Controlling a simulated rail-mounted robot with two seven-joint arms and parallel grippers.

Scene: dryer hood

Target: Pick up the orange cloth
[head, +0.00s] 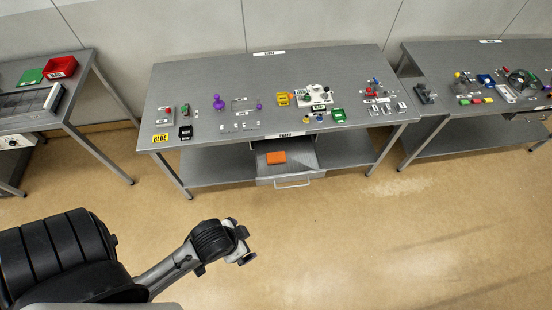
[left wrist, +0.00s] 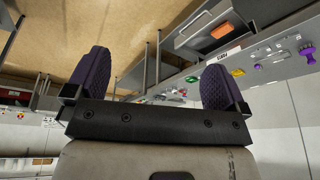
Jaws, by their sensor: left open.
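The orange cloth (head: 276,157) lies as a small folded block in the open drawer (head: 291,182) under the middle table. It also shows in the left wrist view (left wrist: 222,31), at the upper right, in the tilted drawer. My left gripper (left wrist: 155,62) is open, with two dark purple ridged fingers wide apart and nothing between them. In the head view my left arm comes in from the lower left and ends above the floor, well short of the drawer. My right gripper is not in view.
The middle table (head: 215,80) carries several small items, including a purple knob (head: 219,102), a green box (head: 338,115) and a yellow block (head: 283,99). A red tray (head: 61,67) stands on the left table. Another table stands right. The floor (head: 380,240) before the drawer is clear.

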